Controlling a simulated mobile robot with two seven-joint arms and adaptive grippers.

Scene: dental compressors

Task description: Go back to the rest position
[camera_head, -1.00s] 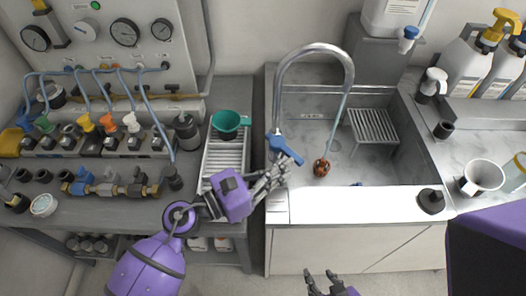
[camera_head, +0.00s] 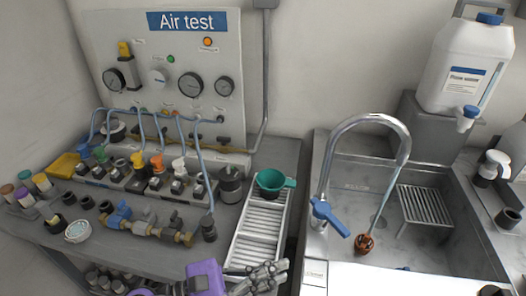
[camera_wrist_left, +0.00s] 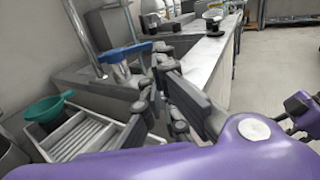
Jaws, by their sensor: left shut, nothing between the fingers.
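My left gripper (camera_head: 262,275) is at the bottom edge of the head view, in front of the drain rack. Its fingers are together with nothing between them. It is below and apart from the blue tap lever (camera_head: 330,217). In the left wrist view the dark fingers (camera_wrist_left: 168,92) stand in front of the sink, with the blue lever (camera_wrist_left: 124,52) behind them. A purple arm part with dark finger-like pieces (camera_wrist_left: 288,122) shows at the right edge of that view, probably my right gripper; its jaws are unclear. The right gripper is outside the head view.
The tap (camera_head: 372,121) arches over the sink (camera_head: 440,262); a thin bluish line runs from its spout to a small reddish-brown part (camera_head: 364,243). A green funnel (camera_head: 271,182) sits on the white rack (camera_head: 256,232). Fittings and gauges crowd the left bench.

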